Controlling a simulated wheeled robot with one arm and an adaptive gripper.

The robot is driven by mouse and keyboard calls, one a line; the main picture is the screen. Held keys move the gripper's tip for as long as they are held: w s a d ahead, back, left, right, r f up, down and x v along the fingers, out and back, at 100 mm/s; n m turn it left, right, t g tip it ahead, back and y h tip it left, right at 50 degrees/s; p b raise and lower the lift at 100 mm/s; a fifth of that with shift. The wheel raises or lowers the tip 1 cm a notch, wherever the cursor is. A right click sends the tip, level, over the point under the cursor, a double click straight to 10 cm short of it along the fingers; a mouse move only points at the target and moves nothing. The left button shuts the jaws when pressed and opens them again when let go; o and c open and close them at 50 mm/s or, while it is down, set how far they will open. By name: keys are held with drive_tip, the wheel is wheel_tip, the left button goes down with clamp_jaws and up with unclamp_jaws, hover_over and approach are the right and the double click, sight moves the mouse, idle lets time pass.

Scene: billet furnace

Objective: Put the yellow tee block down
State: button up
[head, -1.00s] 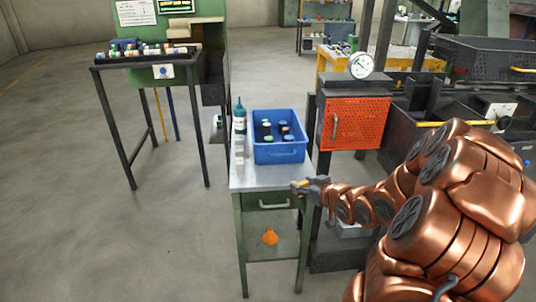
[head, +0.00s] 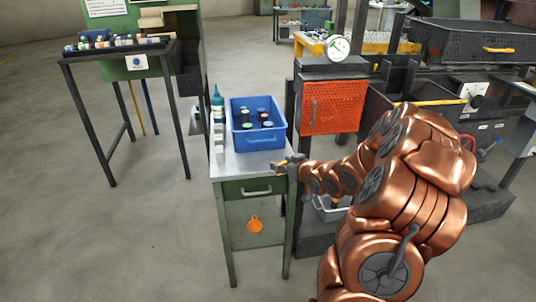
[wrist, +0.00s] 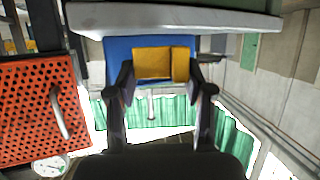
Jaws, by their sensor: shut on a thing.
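The yellow tee block (wrist: 152,64) is between the fingers of my gripper (wrist: 161,76) in the wrist view, where the scene appears upside down. In the head view the block shows as a small yellow patch (head: 279,167). My gripper (head: 287,166) is shut on it near the front right corner of the small green bench (head: 236,169). I cannot tell whether the block touches the grey bench top. The block's far side is hidden.
A blue bin (head: 259,142) holding several round pieces stands behind my gripper on the bench. A teal bottle (head: 217,102) and pale blocks (head: 219,145) line the left edge. The front left of the top is clear. An orange perforated door (head: 333,106) stands at right.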

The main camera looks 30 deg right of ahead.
hover_over(269, 162)
drive_tip(key=s, duration=0.3)
drive_tip(key=shift+p, duration=0.3)
drive_tip(key=w, duration=0.3)
drive_tip(key=shift+w+r, duration=0.1)
drive_tip(key=shift+w, duration=0.05)
drive_tip(key=shift+f, duration=0.8)
drive_tip(key=shift+f, duration=0.2)
drive_tip(key=o, duration=1.4)
drive_tip(key=shift+r, duration=0.15)
